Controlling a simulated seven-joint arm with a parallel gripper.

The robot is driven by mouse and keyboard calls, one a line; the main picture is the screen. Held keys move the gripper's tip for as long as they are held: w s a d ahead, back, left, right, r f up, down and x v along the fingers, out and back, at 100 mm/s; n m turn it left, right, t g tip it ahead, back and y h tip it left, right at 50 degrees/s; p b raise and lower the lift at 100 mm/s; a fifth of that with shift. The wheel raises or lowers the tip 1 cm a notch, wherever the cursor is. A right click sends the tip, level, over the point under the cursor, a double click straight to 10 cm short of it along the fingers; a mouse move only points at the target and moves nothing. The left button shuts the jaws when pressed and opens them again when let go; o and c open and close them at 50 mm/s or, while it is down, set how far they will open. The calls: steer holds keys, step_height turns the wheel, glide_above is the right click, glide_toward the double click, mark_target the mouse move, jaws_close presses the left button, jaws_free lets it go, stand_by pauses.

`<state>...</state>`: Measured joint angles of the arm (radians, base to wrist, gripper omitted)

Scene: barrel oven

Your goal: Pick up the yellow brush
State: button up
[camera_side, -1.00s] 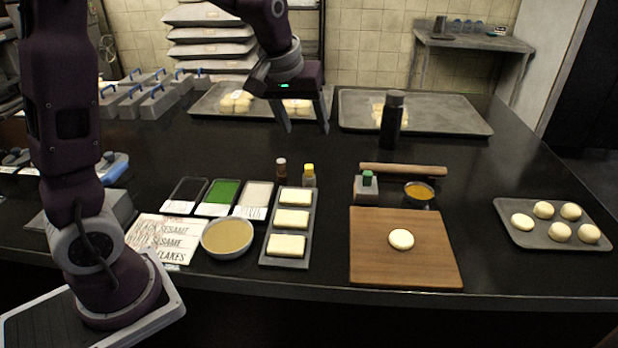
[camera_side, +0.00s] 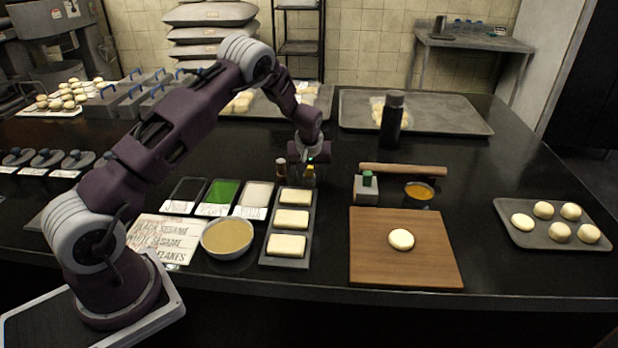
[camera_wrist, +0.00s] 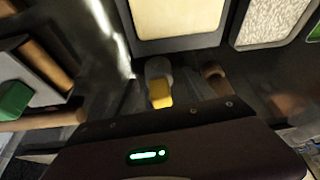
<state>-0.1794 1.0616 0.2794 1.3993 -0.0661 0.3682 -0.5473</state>
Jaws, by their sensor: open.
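The yellow brush (camera_side: 310,174) stands on the dark counter behind the tray of pale blocks, partly hidden by my gripper. My gripper (camera_side: 308,178) is open and lowered over it, pointing down. In the wrist view, the yellow brush (camera_wrist: 160,93) shows a yellow part and a pale rounded part between my dark fingers (camera_wrist: 163,90). I cannot tell whether either finger touches it.
A brown-topped item (camera_side: 282,167) stands close to the left of the brush; it also shows in the wrist view (camera_wrist: 213,72). The tray (camera_side: 272,257) of pale blocks lies in front. A green-topped block (camera_side: 366,186) and rolling pin (camera_side: 402,170) lie right.

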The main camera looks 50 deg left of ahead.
steer(key=c, duration=1.3)
step_height(320, 180, up, 10)
steer(key=shift+r, duration=0.1)
steer(key=shift+c, duration=0.2)
